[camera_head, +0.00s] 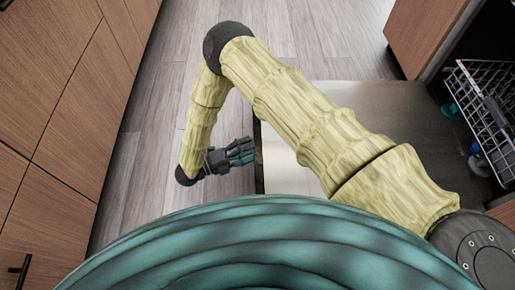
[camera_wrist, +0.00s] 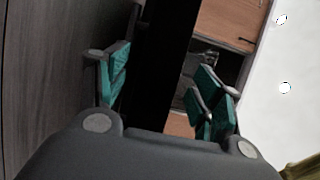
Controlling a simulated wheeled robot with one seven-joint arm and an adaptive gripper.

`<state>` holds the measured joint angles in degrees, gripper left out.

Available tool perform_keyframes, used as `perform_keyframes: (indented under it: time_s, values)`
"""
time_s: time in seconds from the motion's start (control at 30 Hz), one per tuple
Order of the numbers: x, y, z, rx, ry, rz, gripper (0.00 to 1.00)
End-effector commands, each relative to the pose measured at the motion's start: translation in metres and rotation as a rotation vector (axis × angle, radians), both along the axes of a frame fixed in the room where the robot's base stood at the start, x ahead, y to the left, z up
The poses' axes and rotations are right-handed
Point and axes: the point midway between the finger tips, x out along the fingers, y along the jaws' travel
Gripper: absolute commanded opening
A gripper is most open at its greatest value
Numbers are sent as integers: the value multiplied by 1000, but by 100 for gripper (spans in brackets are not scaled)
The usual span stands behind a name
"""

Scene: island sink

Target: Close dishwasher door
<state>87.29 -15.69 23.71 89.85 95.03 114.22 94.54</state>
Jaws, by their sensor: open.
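The dishwasher door (camera_head: 300,135) is folded down and open, a grey metallic panel reaching left from the dishwasher. My gripper (camera_head: 243,150) is just left of the door's outer edge, with its fingers pointing towards it. In the wrist view, my gripper (camera_wrist: 162,66) has its teal-padded fingers spread wide and nothing held between them. A dark band, seemingly the door's edge, runs between the fingers in that view; I cannot tell whether they touch it. My arm covers part of the door.
The dishwasher's wire rack (camera_head: 485,105) shows at the right, with teal and blue items near it. Wooden cabinets (camera_head: 60,80) with dark handles line the left. The grey plank floor (camera_head: 160,130) between is clear. A wooden front (camera_head: 420,30) is at top right.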

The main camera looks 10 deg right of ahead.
Motion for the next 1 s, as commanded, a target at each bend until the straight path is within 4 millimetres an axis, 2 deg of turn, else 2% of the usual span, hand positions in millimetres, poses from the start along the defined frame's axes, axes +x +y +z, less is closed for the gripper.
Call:
perform_keyframes:
  time_s: [0.1,0.3,0.7,1.0]
  values:
    - [3,-18,-3,0,0,-2,66]
    - [7,-35,-2,1,0,0,66]
    - [8,-41,0,1,0,0,66]
    - [8,-40,0,1,0,0,11]
